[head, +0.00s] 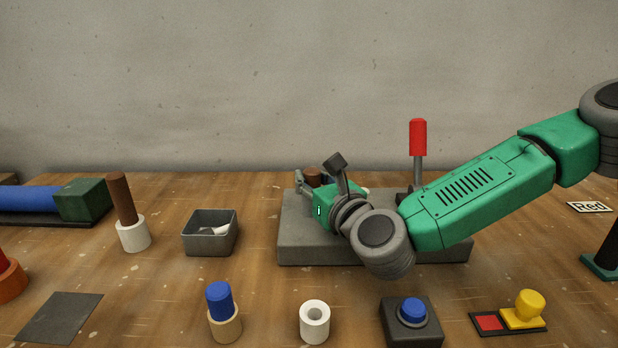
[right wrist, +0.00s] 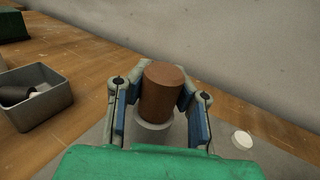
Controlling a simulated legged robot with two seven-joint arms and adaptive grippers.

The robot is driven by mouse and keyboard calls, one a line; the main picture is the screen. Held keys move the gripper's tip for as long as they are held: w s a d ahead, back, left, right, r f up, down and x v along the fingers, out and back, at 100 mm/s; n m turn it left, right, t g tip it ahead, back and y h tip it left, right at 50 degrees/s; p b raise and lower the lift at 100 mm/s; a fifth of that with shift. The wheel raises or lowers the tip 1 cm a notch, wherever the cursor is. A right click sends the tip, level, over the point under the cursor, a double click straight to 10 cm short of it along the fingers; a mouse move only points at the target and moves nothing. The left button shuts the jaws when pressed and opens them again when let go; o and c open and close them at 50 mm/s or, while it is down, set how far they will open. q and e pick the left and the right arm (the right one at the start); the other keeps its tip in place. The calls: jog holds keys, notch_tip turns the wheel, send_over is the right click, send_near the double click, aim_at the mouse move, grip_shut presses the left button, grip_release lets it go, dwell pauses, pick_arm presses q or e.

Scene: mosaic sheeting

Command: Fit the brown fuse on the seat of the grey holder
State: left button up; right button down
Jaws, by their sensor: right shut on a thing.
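The brown fuse (right wrist: 163,92) is a short brown cylinder standing upright between the blue-padded fingers of my right gripper (right wrist: 162,105). The gripper is shut on it. Below the fuse, a pale round seat (right wrist: 153,134) shows in the right wrist view; I cannot tell whether the fuse touches it. In the head view, the fuse (head: 313,175) is mostly hidden behind my right gripper (head: 312,183). The grey holder (head: 300,250) is a wide block at the middle right, with a red-handled lever (head: 418,140) rising from it. My left gripper is not in view.
A grey bin (head: 210,246) stands left of the holder. A brown peg (head: 122,198) stands in a white cup (head: 133,235). In front are a blue peg in a tan cup (head: 219,300), a white ring (head: 314,320), a blue button (head: 412,309) and a yellow knob (head: 530,305).

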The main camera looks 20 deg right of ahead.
jog(key=shift+f, duration=0.15)
jog(key=c, duration=1.4)
grip_release()
jog(key=s, duration=0.2)
jog(key=s+d, duration=0.1)
jog(key=s, duration=0.4)
jog(key=shift+s+d+f, duration=0.15)
jog(key=shift+d, duration=0.15)
